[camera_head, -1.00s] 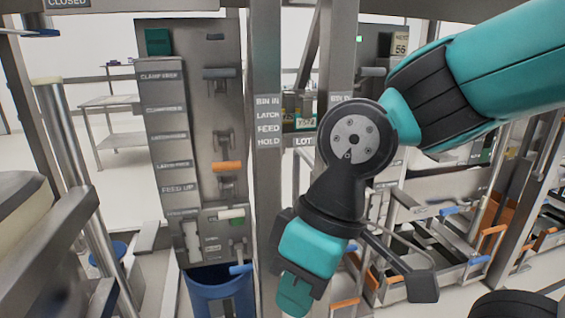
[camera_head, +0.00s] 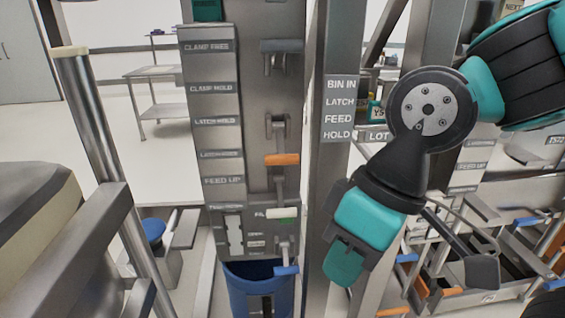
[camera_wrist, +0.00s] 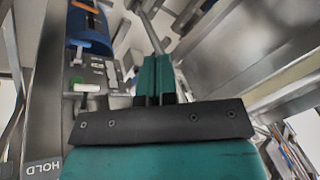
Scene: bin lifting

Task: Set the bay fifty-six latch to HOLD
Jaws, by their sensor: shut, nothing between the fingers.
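A grey control panel (camera_head: 228,100) stands left of centre in the head view. Its label strip reads CLAMP FREE, CLAMP HOLD, LATCH HOLD, a blurred label and FEED UP from top to bottom. An orange-handled lever (camera_head: 282,160) sits beside the latch labels. A white handle (camera_head: 283,213) and a blue handle (camera_head: 287,270) are below it. No bay number is readable on this panel. My gripper (camera_head: 343,268) is shut and empty, pointing down, right of the panel and apart from the levers. Its teal fingers (camera_wrist: 154,78) are together in the wrist view.
A post (camera_head: 338,160) marked BIN IN, LATCH, FEED, HOLD stands between the panel and my arm. A blue bin (camera_head: 250,290) is below the panel. A metal rail (camera_head: 100,150) rises at left. Racks with trays (camera_head: 480,270) crowd the right.

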